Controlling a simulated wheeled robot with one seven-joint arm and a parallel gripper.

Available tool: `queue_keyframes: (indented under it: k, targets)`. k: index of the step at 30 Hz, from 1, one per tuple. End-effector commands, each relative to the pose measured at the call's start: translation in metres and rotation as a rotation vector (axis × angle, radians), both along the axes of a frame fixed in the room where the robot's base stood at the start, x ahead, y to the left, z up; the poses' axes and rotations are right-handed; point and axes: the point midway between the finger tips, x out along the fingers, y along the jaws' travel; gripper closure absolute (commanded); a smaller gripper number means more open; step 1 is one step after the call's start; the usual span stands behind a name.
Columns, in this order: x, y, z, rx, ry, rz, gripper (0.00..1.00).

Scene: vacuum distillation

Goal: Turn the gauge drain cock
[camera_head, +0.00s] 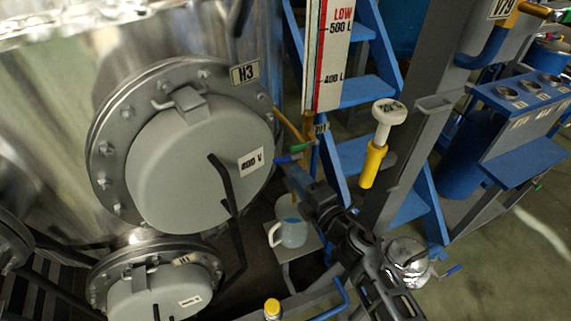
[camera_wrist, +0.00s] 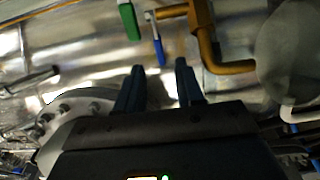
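A small cock with a blue lever (camera_head: 288,158) sits on the brass pipework below the level gauge (camera_head: 326,60). In the wrist view the blue lever (camera_wrist: 159,50) hangs down from a metal stem, just beyond and between my fingertips. A green lever (camera_head: 301,146) is just above it, and it shows at upper left in the wrist view (camera_wrist: 129,20). I cannot read which lever is marked as the drain. My gripper (camera_wrist: 159,72) is open and empty, its two dark blue fingers apart. In the head view my gripper (camera_head: 290,170) is just below the levers.
A brass elbow pipe (camera_wrist: 208,45) runs close to the right of my fingers in the wrist view. The flanged manhole cover (camera_head: 190,160) is left of my arm. A white-handled jug (camera_head: 291,228) stands below. A yellow-and-white handle (camera_head: 375,160) and blue stairs (camera_head: 355,155) are to the right.

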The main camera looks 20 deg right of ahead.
Motion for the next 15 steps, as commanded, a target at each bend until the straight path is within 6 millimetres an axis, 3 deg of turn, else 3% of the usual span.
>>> queue_keyframes:
  k: [6,15]
  targets:
    - [0.035,0.006,0.001,0.002,-0.002,0.001,0.63]
    - [0.054,0.009,0.0,0.003,0.0,0.0,0.63]
